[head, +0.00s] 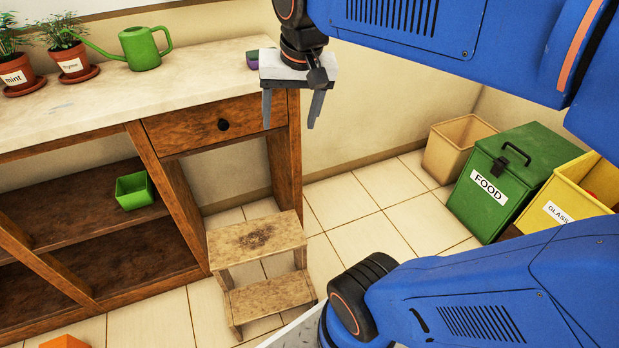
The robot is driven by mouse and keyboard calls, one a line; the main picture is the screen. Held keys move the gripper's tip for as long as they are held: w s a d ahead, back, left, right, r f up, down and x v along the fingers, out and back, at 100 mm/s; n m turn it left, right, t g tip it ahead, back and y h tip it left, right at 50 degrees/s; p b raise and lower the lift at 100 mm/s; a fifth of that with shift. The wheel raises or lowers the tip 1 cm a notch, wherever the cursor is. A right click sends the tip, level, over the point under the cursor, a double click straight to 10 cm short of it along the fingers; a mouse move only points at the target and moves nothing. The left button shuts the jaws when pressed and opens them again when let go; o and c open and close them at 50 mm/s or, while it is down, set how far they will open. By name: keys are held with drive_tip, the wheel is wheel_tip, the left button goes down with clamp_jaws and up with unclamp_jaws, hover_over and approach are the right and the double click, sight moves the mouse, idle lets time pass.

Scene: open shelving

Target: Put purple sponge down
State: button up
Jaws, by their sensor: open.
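A small purple item (252,60), which looks like the sponge, is at the right end of the pale countertop (190,85). It shows just left of my gripper's body, which partly hides it. My gripper (291,108) points down with its two fingers apart and nothing visible between them. In the picture it overlaps the counter's right end, above the drawer side. I cannot tell how far it is from the purple item in depth.
A green watering can (142,50) and potted herbs (72,62) stand on the counter. A green box (134,190) sits on the shelf below. A wooden step stool (256,238) stands in front. Green (500,180) and yellow (565,200) bins and a tan bin (455,150) are at right.

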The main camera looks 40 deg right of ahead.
drive_tip(key=s+a+f+n+t, duration=0.1)
drive_tip(key=s+f+n, duration=0.4)
drive_tip(key=s+f, duration=0.4)
drive_tip(key=shift+a+f, duration=0.15)
drive_tip(key=shift+f, duration=0.65)
drive_tip(key=shift+o, duration=0.6)
